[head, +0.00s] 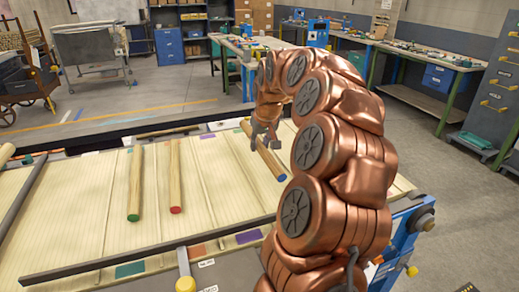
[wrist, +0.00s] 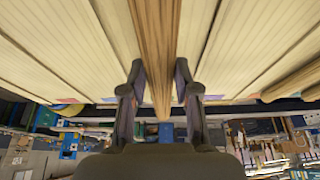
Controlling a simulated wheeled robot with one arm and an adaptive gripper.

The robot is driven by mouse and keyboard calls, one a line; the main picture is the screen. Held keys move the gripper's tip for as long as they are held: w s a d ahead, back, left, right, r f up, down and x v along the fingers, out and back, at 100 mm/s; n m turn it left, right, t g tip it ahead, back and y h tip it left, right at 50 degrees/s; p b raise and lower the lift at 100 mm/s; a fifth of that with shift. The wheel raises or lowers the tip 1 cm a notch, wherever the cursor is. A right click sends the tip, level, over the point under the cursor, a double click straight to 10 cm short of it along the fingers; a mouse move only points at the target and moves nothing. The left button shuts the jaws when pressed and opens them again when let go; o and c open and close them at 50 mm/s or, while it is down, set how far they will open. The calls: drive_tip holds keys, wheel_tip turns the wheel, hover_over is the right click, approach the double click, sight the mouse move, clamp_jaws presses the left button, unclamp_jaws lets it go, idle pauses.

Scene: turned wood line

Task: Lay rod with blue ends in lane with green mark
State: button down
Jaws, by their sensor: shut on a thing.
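The rod with blue ends (head: 262,152) is a pale wooden rod over the right part of the laned bed; its near blue end shows in the head view. My gripper (head: 266,138) is shut on it near its middle. In the wrist view the rod (wrist: 157,45) runs between the two fingers of my gripper (wrist: 160,95). The green mark (head: 130,269) is on the near edge of the bed, left of an orange mark (head: 197,250) and a purple mark (head: 248,236). I cannot tell whether the rod touches the bed.
A green-ended rod (head: 135,182) and a red-ended rod (head: 175,175) lie on the bed left of the held rod. Another rod end (head: 6,153) shows at the left edge. Low ridges divide the lanes. A dark rail (head: 150,257) runs along the near side.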

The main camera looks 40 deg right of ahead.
sight(259, 151)
drive_tip(key=shift+w+d+f, duration=0.1)
drive_tip(key=shift+w+d, duration=0.15)
drive_tip(key=shift+w, duration=0.1)
drive_tip(key=shift+f+p, duration=0.8)
drive_tip(key=shift+f, duration=0.85)
drive_tip(key=shift+f, duration=0.15)
drive_tip(key=c, duration=0.8)
unclamp_jaws()
drive_tip(key=shift+c, duration=0.2)
